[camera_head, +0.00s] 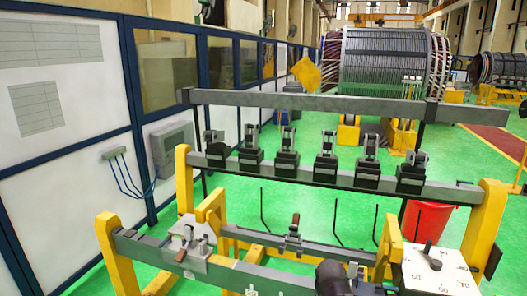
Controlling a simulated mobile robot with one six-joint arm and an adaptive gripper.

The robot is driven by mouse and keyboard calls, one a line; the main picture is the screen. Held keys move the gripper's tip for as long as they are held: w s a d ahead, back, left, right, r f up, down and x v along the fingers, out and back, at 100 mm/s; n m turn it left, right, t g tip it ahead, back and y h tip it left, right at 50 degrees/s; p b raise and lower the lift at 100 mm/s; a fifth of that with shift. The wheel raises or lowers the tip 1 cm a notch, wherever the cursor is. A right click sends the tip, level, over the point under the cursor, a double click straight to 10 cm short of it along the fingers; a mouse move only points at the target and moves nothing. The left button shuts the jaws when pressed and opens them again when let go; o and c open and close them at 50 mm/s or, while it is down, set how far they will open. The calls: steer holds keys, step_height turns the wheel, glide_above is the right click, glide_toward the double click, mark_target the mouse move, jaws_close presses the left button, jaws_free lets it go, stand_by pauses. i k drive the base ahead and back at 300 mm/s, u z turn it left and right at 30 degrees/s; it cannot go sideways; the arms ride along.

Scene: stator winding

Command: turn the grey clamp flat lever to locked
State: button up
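A light grey clamp block (190,236) sits at the left end of the front rail. A brown lever end (181,256) shows at its front. A smaller grey clamp (293,238) with an upright brown-tipped lever stands on the middle bar. I cannot tell for sure which is the task's clamp, or whether its lever is locked. A dark rounded part (333,278) at the bottom edge may be my gripper or wrist. No fingers show on it, and I see no contact with either of these clamps.
Several black toggle clamps (286,160) stand along the back rail (305,176). Yellow posts (482,225) frame the fixture. A white numbered plate (437,272) with a black lever is at right, a red bin (427,220) behind it. Green floor lies beyond.

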mark_target(169, 239)
steer(key=k, duration=0.65)
steer(key=u, duration=0.5)
steer(key=i, duration=0.55)
steer(key=u, duration=0.65)
steer(key=i, duration=1.35)
steer(key=z, duration=0.25)
